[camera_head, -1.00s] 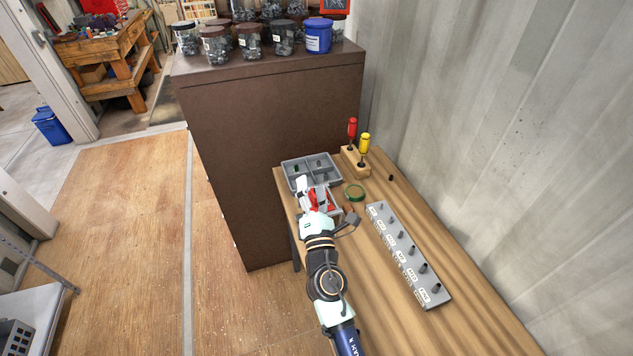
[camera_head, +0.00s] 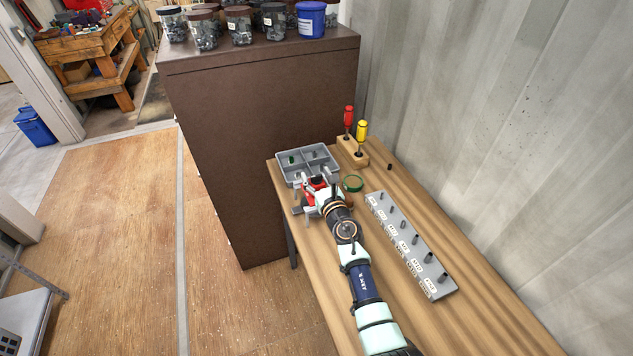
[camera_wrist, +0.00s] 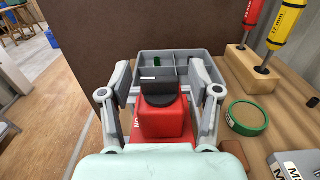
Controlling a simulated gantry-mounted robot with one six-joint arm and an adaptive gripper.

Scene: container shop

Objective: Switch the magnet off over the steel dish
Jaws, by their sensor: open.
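My gripper (camera_wrist: 160,92) is open; its two grey fingers stand apart on either side of a red block (camera_wrist: 162,122) with a black round top (camera_wrist: 165,103). This block looks like the magnet; I cannot tell whether its switch is on or off. In the head view the gripper (camera_head: 317,184) is at the near side of a grey divided tray (camera_head: 282,177), with the red block (camera_head: 309,188) between its fingers. The tray (camera_wrist: 197,57) holds a small green piece and a few dark bits. I cannot make out a steel dish for certain.
A green-rimmed round dish or lid (camera_wrist: 247,116) lies right of the gripper. Behind it a wooden block (camera_head: 353,153) holds a red and a yellow screwdriver. A grey labelled rack of sockets (camera_head: 408,245) lies along the table. A brown cabinet (camera_head: 255,130) stands behind at left.

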